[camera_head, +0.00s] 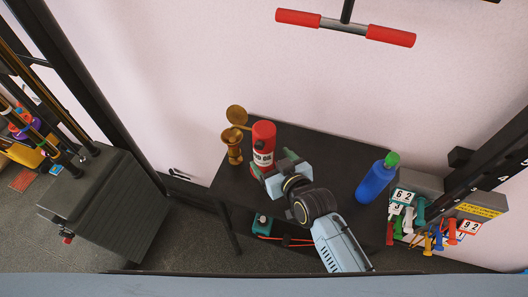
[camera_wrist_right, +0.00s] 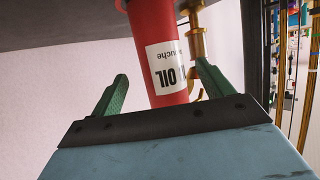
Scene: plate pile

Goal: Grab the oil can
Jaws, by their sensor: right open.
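The oil can (camera_head: 263,136) is a red cylinder with a white label reading "OIL". It stands upright on the black table (camera_head: 330,150), near its left back corner. My right gripper (camera_head: 272,172) is at the can's near side in the head view, with its lower part partly hidden by the gripper. In the right wrist view the can (camera_wrist_right: 163,40) shows upside down between the two green fingers of my right gripper (camera_wrist_right: 162,85). The fingers are spread wide, with a visible gap on the left side, and are not closed on it. My left gripper is not in view.
A brass goblet-like object (camera_head: 233,146) stands just left of the can. A blue bottle with a green cap (camera_head: 376,180) stands at the table's right end. Dumbbells and numbered boxes (camera_head: 467,228) are right of the table. A dark box (camera_head: 105,208) stands on the left floor.

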